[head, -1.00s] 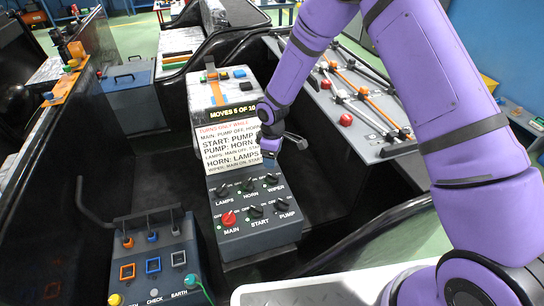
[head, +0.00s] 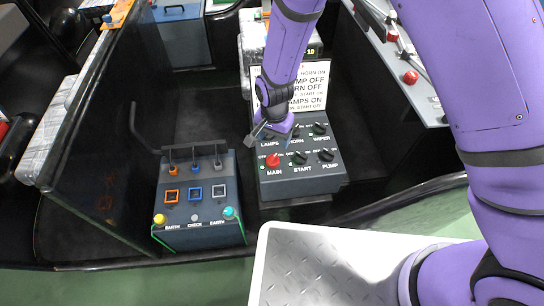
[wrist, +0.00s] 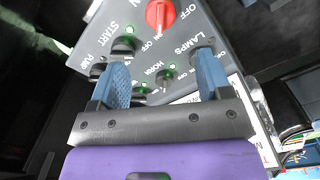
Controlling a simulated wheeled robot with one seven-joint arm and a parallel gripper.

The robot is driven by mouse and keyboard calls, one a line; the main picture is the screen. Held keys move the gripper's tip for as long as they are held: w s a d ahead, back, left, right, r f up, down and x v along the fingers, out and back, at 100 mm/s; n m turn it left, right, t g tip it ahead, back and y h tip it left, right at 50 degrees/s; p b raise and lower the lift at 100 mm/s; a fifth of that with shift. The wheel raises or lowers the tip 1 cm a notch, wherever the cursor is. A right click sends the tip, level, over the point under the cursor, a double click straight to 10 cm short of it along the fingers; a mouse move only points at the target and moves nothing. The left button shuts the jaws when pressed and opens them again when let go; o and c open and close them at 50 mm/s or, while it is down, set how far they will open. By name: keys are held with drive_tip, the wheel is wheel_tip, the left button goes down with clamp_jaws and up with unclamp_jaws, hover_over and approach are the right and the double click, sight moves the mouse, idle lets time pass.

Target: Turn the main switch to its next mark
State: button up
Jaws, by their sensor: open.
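The main switch (head: 273,160) is a red knob at the front left of the dark switch box (head: 300,184). In the wrist view the red knob (wrist: 160,14) shows at the top edge, partly cut off, beyond my fingertips. My gripper (head: 270,139) is over the left part of the box, close behind the red knob. In the wrist view my gripper (wrist: 163,62) has its two blue fingers apart with nothing held between them. The horn knob (wrist: 165,78) shows between the fingers.
Black knobs for start (head: 299,158) and pump (head: 326,155) sit right of the main switch. A white instruction sign (head: 305,85) stands behind, partly hidden by my arm. A lever box (head: 196,197) with coloured squares is at the left.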

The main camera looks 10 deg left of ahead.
sight(273, 157)
drive_tip(key=shift+s+f, duration=0.1)
drive_tip(key=shift+f, duration=0.3)
wheel_tip(273, 157, down, 10)
drive_tip(key=shift+c, duration=0.2)
drive_tip(key=c, duration=0.9)
